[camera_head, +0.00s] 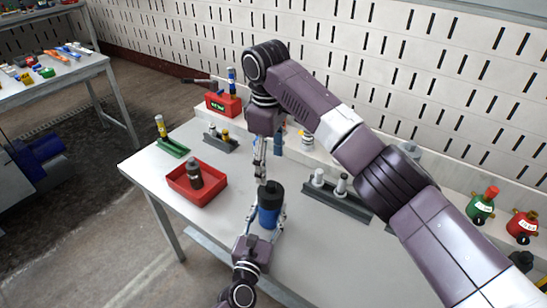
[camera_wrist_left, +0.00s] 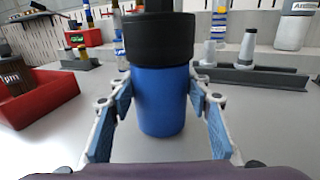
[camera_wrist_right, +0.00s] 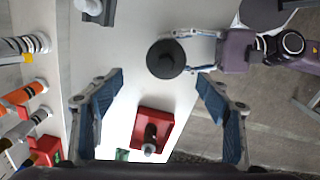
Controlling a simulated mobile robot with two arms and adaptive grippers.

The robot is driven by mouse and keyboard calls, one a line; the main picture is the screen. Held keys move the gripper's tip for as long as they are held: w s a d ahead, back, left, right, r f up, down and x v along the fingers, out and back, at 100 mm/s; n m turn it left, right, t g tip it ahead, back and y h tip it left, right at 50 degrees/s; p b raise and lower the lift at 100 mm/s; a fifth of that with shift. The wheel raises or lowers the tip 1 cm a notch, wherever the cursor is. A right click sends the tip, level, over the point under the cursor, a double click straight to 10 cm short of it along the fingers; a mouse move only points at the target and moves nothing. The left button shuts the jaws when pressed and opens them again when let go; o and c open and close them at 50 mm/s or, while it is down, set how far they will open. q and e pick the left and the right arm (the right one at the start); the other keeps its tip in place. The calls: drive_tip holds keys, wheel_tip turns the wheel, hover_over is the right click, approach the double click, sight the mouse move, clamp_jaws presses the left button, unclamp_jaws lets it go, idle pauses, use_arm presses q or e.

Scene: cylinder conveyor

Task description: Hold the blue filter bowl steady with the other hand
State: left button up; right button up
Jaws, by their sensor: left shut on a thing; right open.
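The blue filter bowl (camera_head: 268,217) with a black cap (camera_head: 269,190) stands upright on the table. My left gripper (camera_head: 266,222) is shut on the bowl from the front. In the left wrist view its pads flank the blue body (camera_wrist_left: 162,103), with the cap (camera_wrist_left: 158,38) above them. My right gripper (camera_head: 261,168) is open and empty, above and behind the bowl. In the right wrist view the round cap (camera_wrist_right: 166,58) shows from above, between and beyond the spread fingers (camera_wrist_right: 160,90). The fingers do not touch it.
A red tray (camera_head: 222,186) with a dark bottle (camera_head: 195,174) is left of the bowl. A grey rack (camera_head: 335,205) with white-topped parts is to the right. Green and red containers (camera_head: 482,206) stand at far right. Bare table lies around the bowl.

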sight(273, 192)
drive_tip(key=shift+s+d+r+n+g, duration=0.15)
drive_tip(key=shift+d+r+n, duration=0.1)
drive_tip(key=shift+r+n, duration=0.25)
drive_tip(key=shift+s+d+r+n+g, duration=0.15)
drive_tip(key=shift+d+r+n, duration=0.1)
drive_tip(key=shift+n, duration=0.35)
wheel_tip(273, 192, down, 12)
drive_tip(key=shift+s+a+r, duration=0.1)
drive_tip(key=c, duration=1.3)
drive_tip(key=o, duration=1)
